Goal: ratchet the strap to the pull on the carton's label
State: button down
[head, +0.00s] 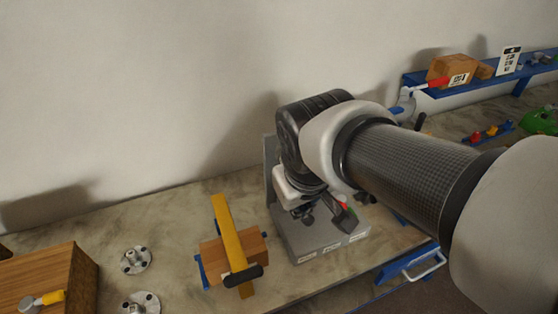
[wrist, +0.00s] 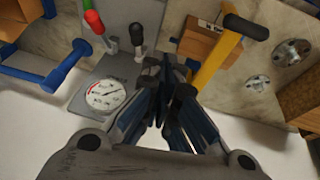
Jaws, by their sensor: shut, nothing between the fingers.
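The brown carton (head: 261,248) sits on the bench in a blue holder, with a yellow strap (head: 222,215) running over it. A black ratchet handle (head: 243,276) lies across the strap near the carton's front. In the wrist view the strap (wrist: 214,66), handle (wrist: 247,25) and part of the carton (wrist: 197,42) show at upper right. A small pale label with dark print shows at the carton's edge there; it is too small to read. My gripper (wrist: 171,85) is shut and empty, beside the gauge box and apart from the strap. In the head view my arm partly hides it.
A grey box (head: 303,240) stands right of the carton; its dial (wrist: 104,95) and levers with red, green and black ends show in the wrist view. Flanged fittings (head: 135,260) and a wooden box (head: 45,280) are at left. A blue shelf (head: 490,75) is at back right.

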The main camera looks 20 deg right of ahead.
jog(key=w+d+f+p, duration=0.1)
jog(key=w+p, duration=0.1)
jog(key=w, duration=0.3)
jog(key=w+d+f+n+g+p, duration=0.1)
jog(key=w, duration=0.5)
jog(key=shift+d+f+h+p, duration=0.15)
jog(key=shift+d+h+p, duration=0.15)
jog(key=shift+h+p, duration=0.1)
jog(key=shift+s, duration=0.1)
jog(key=s+b+x, duration=0.1)
jog(key=x, duration=0.3)
jog(key=b+x, duration=0.1)
jog(key=x, duration=0.3)
jog(key=s+b+x, duration=0.1)
jog(key=x, duration=0.4)
jog(key=shift+s+d+f+b, duration=0.25)
jog(key=shift+s+d+b, duration=0.05)
jog(key=shift+f+b, duration=0.1)
jog(key=shift+b, duration=0.2)
